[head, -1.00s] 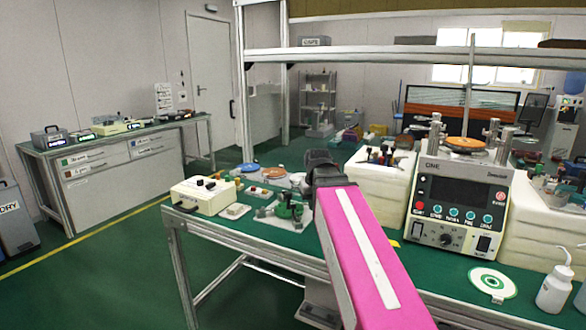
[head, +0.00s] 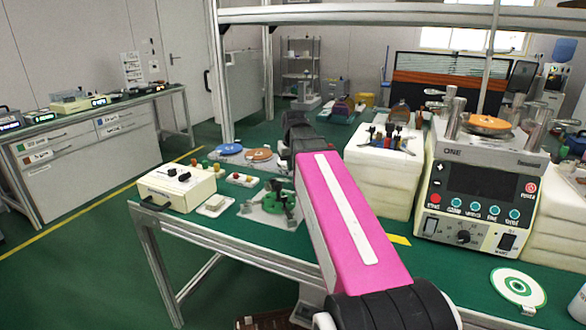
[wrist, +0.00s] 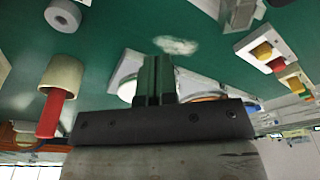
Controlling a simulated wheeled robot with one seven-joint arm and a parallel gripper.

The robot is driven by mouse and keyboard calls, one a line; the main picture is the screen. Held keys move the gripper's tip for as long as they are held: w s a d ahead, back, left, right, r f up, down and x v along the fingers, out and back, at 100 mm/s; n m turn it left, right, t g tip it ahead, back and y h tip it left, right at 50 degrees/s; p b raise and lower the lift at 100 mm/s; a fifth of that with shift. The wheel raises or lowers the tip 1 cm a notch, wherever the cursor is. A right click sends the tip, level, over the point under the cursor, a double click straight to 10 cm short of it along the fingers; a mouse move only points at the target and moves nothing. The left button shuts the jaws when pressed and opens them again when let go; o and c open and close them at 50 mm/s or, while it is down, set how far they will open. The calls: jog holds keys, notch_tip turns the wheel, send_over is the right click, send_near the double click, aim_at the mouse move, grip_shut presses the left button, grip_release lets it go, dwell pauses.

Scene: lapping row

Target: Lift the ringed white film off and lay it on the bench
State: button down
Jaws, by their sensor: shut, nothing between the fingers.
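A white disc with a green ring and a small tab (head: 518,287), which looks like the ringed white film, lies at the right front of the green bench (head: 455,272), before the control machine (head: 480,190). Whether anything lies under it cannot be told. In the wrist view my gripper (wrist: 155,78) is shut, its dark green fingers together and empty. In the head view my pink arm reaches away over the bench's left part, far from the disc, and hides the fingertips. The disc is not recognisable in the wrist view.
A beige box with black knobs (head: 177,188) stands at the bench's left end. A green fixture (head: 277,197) and blue (head: 229,149) and orange discs (head: 261,155) lie near my arm. White stacked blocks (head: 383,165) flank the machine. A shelf post (head: 221,80) rises behind.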

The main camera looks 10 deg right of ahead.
aim_at(285, 164)
jog(key=w, duration=0.8)
jog(key=shift+a+f, duration=0.4)
jog(key=shift+s+f, duration=0.1)
jog(key=shift+f, duration=0.3)
jog(key=shift+s+d, duration=0.15)
jog(key=shift+s, duration=1.2)
jog(key=shift+s+d, duration=0.1)
jog(key=shift+s, duration=1.2)
